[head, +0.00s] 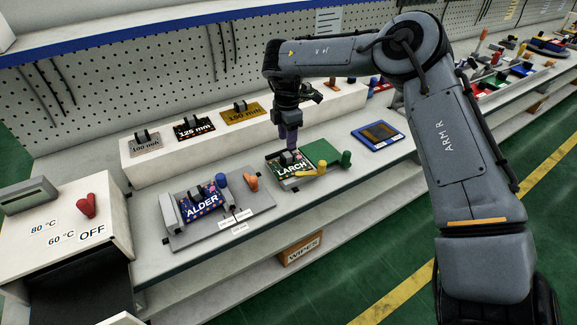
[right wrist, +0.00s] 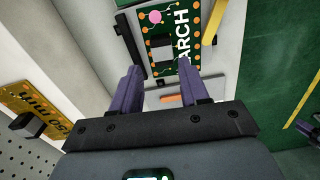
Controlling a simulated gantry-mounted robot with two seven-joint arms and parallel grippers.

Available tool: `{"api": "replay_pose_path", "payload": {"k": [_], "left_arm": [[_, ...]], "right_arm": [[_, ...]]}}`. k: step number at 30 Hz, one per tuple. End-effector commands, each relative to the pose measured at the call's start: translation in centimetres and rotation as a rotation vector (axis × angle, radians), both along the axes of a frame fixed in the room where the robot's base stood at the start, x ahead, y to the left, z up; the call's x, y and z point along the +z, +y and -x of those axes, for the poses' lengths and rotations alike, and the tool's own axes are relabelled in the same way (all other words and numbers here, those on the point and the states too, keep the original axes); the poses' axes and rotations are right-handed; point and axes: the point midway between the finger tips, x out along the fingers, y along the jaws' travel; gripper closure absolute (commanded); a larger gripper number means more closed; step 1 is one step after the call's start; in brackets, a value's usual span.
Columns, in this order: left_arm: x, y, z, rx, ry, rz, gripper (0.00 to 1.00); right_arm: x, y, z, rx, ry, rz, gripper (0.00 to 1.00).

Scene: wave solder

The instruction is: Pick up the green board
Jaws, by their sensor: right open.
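In the right wrist view the green board (right wrist: 187,22) shows orange dots, a pink round part and a grey block. My right gripper (head: 291,146) points down just above it. In the right wrist view my right gripper (right wrist: 158,72) is open, its purple fingers apart with the grey block beyond the gap between them. Whether the fingers touch the board cannot be told.
A blue ALDER board (head: 203,208) sits on a grey fixture (head: 176,239) to the left. A plain green plate (head: 322,151) adjoins on the right, and a blue tray (head: 378,135) lies beyond it. A white ledge (head: 150,172) with labelled plates stands behind.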

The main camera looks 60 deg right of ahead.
Motion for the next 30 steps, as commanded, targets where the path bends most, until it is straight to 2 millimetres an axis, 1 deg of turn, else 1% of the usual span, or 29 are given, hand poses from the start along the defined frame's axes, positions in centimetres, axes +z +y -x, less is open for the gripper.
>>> {"api": "replay_pose_path", "payload": {"k": [1, 8, 15, 19, 22, 28, 30], "left_arm": [[-0.4, 0.0, 0.0, -0.001, 0.0, -0.001, 0.53], [-0.8, 0.1, 0.0, -0.003, 0.0, -0.004, 0.53], [-2.3, 0.1, 0.0, -0.003, 0.0, -0.004, 0.53], [-2.7, 0.1, 0.0, -0.002, 0.002, -0.003, 0.53], [-2.7, 0.0, 0.0, -0.001, 0.002, -0.002, 0.53], [-2.7, -0.1, 0.0, 0.003, 0.002, 0.004, 0.53], [-2.7, -0.1, 0.0, 0.004, 0.002, 0.005, 0.53]], "right_arm": [[-0.8, 0.0, 0.0, 0.0, 0.0, -0.001, 0.55], [-2.0, 0.1, 0.0, 0.0, 0.0, -0.002, 0.55], [-4.8, 0.8, 0.0, 0.0, 0.001, -0.002, 0.55], [-6.2, 0.7, 0.0, 0.0, 0.0, -0.001, 0.55], [-6.6, 0.7, -0.1, 0.0, -0.001, -0.002, 0.55], [-6.5, 0.7, -0.1, 0.0, -0.001, -0.002, 0.55], [-6.5, 0.7, -0.1, 0.0, -0.001, -0.002, 0.66]]}}
